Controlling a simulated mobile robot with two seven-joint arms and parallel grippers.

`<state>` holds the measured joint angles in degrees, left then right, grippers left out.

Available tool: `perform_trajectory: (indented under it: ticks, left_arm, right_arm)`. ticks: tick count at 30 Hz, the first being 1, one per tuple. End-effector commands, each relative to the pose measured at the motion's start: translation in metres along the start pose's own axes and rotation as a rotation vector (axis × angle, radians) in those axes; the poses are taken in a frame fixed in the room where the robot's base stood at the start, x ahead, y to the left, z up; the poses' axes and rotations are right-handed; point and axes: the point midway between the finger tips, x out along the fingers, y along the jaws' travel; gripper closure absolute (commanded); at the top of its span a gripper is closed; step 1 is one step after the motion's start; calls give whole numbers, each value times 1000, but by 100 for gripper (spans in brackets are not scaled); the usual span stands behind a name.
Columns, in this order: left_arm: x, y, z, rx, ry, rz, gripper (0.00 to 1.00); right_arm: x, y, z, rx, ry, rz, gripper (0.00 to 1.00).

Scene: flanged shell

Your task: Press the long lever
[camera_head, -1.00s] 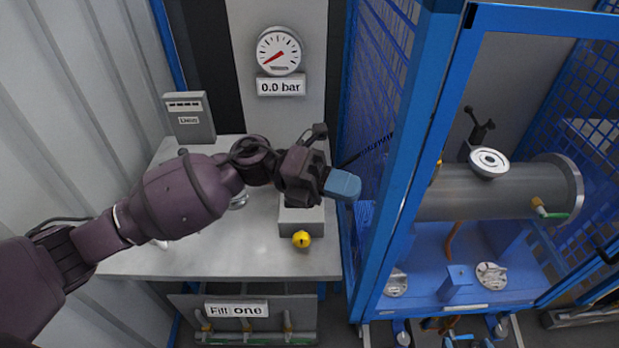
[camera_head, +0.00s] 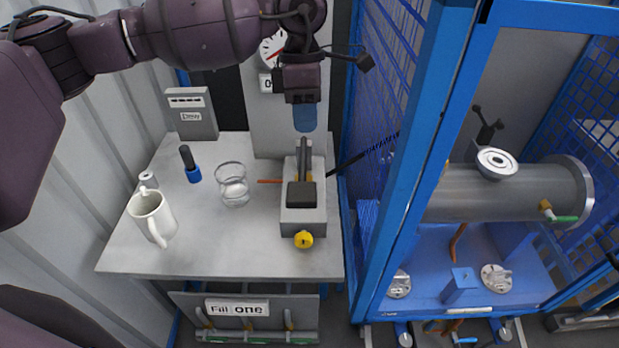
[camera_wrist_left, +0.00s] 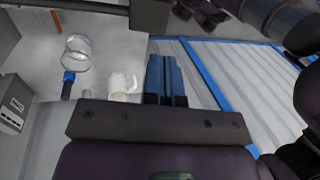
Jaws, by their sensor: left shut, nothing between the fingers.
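A grey block unit (camera_head: 302,215) with dark upright parts and a yellow knob (camera_head: 303,239) stands at the right of the white table. A long thin black rod (camera_head: 365,153), which looks like the long lever, slants up to the right from behind the unit, past the table edge, toward the blue mesh. My left gripper (camera_head: 305,128) hangs with its blue fingers pointing down, just above the unit's dark upright part in the picture. The fingers are shut and empty; they also show together in the left wrist view (camera_wrist_left: 165,78). I cannot tell whether they touch anything. My right gripper is not in view.
A white mug (camera_head: 152,216), a glass jar (camera_head: 232,183) and a blue-and-black marker-like item (camera_head: 191,166) stand on the table (camera_head: 225,250). A gauge (camera_head: 272,47) hangs behind my left arm. A blue mesh cage (camera_head: 395,230) closes off the right side.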

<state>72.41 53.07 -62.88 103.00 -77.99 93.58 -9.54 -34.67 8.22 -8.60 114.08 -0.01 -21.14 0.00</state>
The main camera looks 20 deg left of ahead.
Motion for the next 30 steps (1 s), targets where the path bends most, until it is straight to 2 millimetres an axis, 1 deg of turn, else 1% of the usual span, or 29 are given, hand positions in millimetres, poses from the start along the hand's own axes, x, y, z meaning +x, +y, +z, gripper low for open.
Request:
perform_trajectory:
  ticks: [1,6,17,20,23,30]
  left_arm:
    - [-5,3,-3,-2,19,20,100]
    - [-11,6,-8,-6,47,46,100]
    - [-9,6,-8,-6,46,44,100]
    - [-1,6,-8,-6,47,42,100]
    - [11,6,-9,-5,47,42,100]
    - [53,8,-11,-5,47,41,100]
  right_arm:
    - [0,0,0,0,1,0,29]
    - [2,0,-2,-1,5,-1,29]
    - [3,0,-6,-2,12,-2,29]
    - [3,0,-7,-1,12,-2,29]
    - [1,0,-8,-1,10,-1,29]
    - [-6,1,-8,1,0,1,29]
